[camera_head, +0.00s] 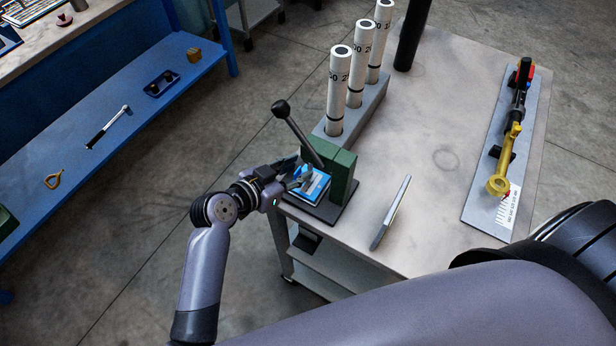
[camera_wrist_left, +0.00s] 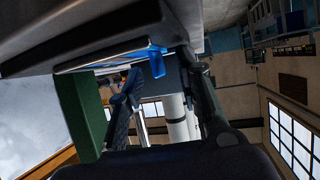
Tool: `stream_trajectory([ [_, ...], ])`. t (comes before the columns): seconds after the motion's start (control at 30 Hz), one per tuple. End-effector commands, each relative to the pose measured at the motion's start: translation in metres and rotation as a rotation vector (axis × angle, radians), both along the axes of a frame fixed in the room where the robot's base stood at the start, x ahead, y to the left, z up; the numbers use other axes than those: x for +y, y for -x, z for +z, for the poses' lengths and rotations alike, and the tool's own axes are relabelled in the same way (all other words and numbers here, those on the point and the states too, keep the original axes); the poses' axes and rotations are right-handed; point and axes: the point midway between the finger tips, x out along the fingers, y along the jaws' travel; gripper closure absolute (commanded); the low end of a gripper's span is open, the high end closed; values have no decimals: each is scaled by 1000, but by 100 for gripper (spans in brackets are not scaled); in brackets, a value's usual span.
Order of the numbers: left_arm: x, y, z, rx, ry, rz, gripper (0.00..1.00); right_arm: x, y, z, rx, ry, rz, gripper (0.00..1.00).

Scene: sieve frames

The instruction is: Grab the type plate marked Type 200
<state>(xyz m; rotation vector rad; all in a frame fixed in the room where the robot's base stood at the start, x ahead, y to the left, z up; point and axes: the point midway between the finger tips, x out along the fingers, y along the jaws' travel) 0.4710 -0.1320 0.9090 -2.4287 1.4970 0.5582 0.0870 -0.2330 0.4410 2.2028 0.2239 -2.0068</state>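A blue-and-white plate (camera_head: 312,187) lies on the dark base of a green hand press (camera_head: 342,172). I cannot read a type mark on it. My left gripper (camera_head: 299,176) reaches in from the left, right at the plate's near-left side. In the left wrist view its two dark fingers (camera_wrist_left: 165,100) stand apart with a gap between them. A blue edge with a tab (camera_wrist_left: 155,62) shows just beyond the fingertips; I cannot tell whether they touch it. The press body (camera_wrist_left: 83,115) is close beside the left finger. My right gripper is out of view.
The press lever (camera_head: 298,132) rises above my left gripper. White marked tubes (camera_head: 339,88) stand in a grey block behind. A yellow-ended tool (camera_head: 507,160) lies on the right. A blue bench (camera_head: 95,150) is left.

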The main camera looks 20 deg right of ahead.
Motion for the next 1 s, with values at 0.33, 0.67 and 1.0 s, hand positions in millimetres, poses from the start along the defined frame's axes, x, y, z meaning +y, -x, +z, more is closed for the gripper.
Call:
stream_trajectory([
  [0.33, -2, -1, -1, -1, -1, 0, 73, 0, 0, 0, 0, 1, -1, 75],
  [0.67, -1, -1, -1, 0, 0, 1, 95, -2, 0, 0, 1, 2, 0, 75],
  [1.0, -1, -1, -1, -1, -1, 0, 100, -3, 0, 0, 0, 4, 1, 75],
])
